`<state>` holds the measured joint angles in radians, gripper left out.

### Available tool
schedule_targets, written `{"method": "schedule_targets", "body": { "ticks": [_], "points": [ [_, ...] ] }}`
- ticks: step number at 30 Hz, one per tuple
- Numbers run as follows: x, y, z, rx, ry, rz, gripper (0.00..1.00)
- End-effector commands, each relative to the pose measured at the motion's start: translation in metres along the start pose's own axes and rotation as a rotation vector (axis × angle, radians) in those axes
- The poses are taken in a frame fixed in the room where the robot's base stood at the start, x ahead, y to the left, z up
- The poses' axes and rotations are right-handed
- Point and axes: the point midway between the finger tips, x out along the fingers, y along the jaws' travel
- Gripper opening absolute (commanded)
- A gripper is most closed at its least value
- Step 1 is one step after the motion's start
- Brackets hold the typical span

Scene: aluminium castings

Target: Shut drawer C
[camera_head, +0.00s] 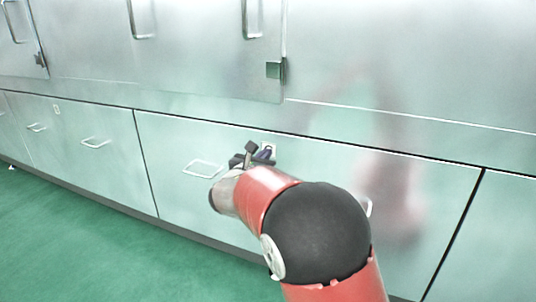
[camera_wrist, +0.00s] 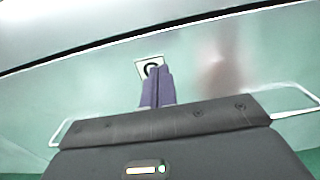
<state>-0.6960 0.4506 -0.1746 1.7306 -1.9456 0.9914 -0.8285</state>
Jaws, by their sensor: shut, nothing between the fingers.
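Drawer C is a wide pale metal front (camera_head: 180,140) in the lower row of cabinets. Its small white label with a dark letter C shows in the wrist view (camera_wrist: 148,66). It has a wire handle on the left (camera_head: 204,168) and another on the right, partly hidden by my arm. My gripper (camera_head: 267,153) is shut and empty, its purple fingers pointing at the front just at the label. In the wrist view the fingertips (camera_wrist: 159,70) overlap the label's lower edge; I cannot tell whether they touch. The front looks about level with its neighbours.
A similar drawer front (camera_head: 75,130) with two handles lies to the left, another front (camera_head: 510,230) to the right. Cabinet doors (camera_head: 200,50) with bar handles stand above. The green floor (camera_head: 70,230) is clear at the lower left.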

Motion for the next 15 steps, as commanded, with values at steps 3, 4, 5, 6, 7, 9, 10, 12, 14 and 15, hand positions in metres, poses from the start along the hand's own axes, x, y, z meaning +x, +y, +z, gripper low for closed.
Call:
{"method": "schedule_targets", "body": {
  "ticks": [3, 4, 5, 6, 7, 9, 10, 12, 14, 15],
  "points": [
    [-0.026, 0.001, 0.000, 0.003, 0.002, 0.006, 0.00],
    [-0.032, 0.002, 0.000, 0.003, 0.002, 0.006, 0.00],
    [-0.038, 0.002, 0.000, 0.003, 0.002, 0.006, 0.00],
    [-0.046, 0.001, 0.000, 0.002, 0.002, 0.006, 0.00],
    [-0.051, 0.001, 0.000, 0.003, 0.001, 0.006, 0.00],
    [-0.065, 0.002, 0.000, 0.003, 0.003, 0.006, 0.00],
    [-0.070, 0.001, 0.000, 0.003, 0.002, 0.005, 0.00],
    [-0.080, 0.002, -0.001, 0.002, 0.002, 0.006, 0.00],
    [-0.086, 0.001, 0.000, 0.003, 0.002, 0.004, 0.00],
    [-0.090, 0.001, -0.001, 0.003, 0.003, 0.004, 0.00]
  ]
}}
